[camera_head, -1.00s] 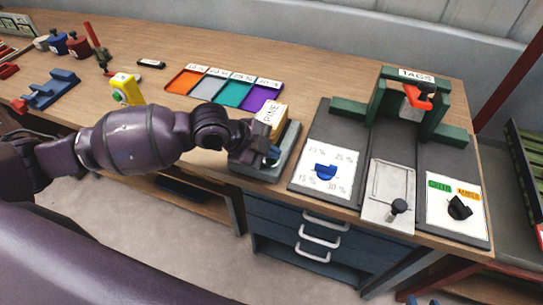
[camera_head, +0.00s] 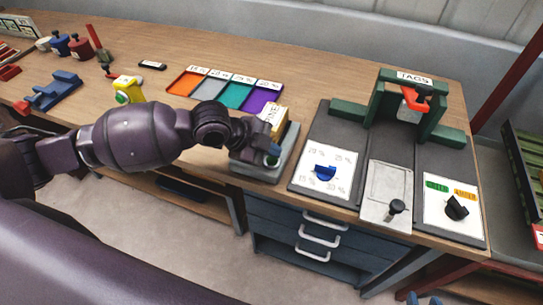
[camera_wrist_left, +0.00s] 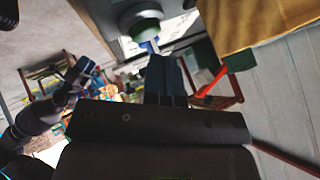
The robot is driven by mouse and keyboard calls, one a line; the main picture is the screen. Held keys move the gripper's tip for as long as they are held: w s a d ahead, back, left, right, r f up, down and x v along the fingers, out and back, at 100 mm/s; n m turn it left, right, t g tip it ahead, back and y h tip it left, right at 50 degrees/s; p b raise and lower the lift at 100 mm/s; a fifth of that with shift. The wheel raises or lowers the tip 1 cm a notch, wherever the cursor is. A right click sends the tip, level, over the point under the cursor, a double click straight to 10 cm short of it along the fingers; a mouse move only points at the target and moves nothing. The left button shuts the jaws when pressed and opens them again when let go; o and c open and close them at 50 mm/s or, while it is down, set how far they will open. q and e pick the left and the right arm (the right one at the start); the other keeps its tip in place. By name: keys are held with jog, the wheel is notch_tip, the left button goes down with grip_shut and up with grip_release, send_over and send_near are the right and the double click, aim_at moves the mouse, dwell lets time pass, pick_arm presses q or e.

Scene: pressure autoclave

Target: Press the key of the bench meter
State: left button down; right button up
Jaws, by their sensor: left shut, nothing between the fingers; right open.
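The bench meter (camera_head: 290,160) is a grey box at the front edge of the bench, with a wooden block marked PINE (camera_head: 280,122) on it. Its round green key (camera_head: 272,160) shows just below my left gripper (camera_head: 275,149). In the left wrist view the key (camera_wrist_left: 144,27) sits in a grey collar at the top. There my left gripper (camera_wrist_left: 155,52) has its fingers together and empty, with the blue tips close to the key; I cannot tell whether they touch.
Coloured trays (camera_head: 225,90) lie behind the meter. To its right stand a panel with a blue knob (camera_head: 325,173), a sliding plate (camera_head: 385,190), a black knob (camera_head: 457,207) and the green TAGS frame (camera_head: 378,100). A yellow device (camera_head: 130,90) stands left.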

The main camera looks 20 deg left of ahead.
aim_at(271, 161)
pick_arm(q)
jog(key=shift+r, duration=0.1)
dwell(0.3)
jog(key=shift+r+p, duration=1)
jog(key=shift+r, duration=0.3)
jog(key=shift+r+p, duration=0.55)
jog(key=shift+r, duration=0.05)
jog(key=shift+r+p, duration=0.5)
jog(key=shift+r, duration=0.1)
